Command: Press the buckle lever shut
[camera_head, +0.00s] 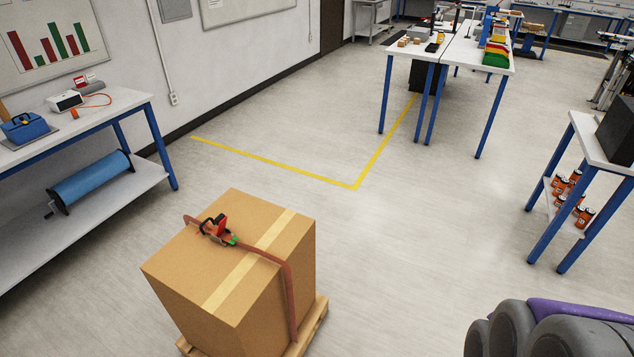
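A cardboard box (205,250) stands on a wooden pallet (318,322) at the lower left of centre. A reddish-brown strap (290,295) runs across the box top and down its right side. A ratchet-type buckle (212,234) sits on the strap on the box top, near the back left. Its red lever (221,224) looks raised from the dark buckle body, though it is too small to judge the angle. A small green mark (233,240) shows beside the buckle. My gripper is not in view.
A bench (130,102) with a blue roll (92,182) on its lower shelf stands left. A small table (590,150) with orange cans stands right. Tables (455,60) stand at the back. Open floor surrounds the box, with yellow tape (290,167) behind it.

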